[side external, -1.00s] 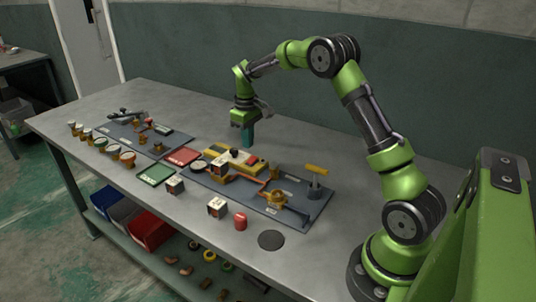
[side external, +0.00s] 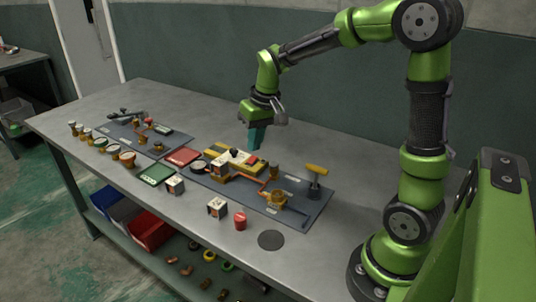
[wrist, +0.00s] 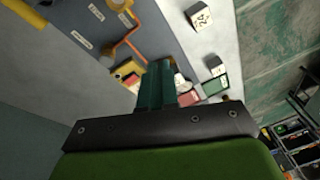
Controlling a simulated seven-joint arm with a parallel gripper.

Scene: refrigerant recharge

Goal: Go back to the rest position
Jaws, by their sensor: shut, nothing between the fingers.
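My gripper (side external: 254,138) is shut and empty, with its teal fingers pointing down above the back edge of the nearer grey board (side external: 300,190). In the wrist view the two teal fingers (wrist: 158,85) are side by side. The yellow and white assembly (side external: 232,160) on the board lies below and to the left of the fingertips, apart from them. It is partly hidden behind the fingers in the wrist view.
A yellow-handled valve (side external: 317,172) stands at the board's right end. Red (side external: 183,157) and green (side external: 157,173) trays, boxes (side external: 217,207), a red cylinder (side external: 240,221) and a dark disc (side external: 271,240) lie along the front. The bench's back strip (side external: 190,105) is clear.

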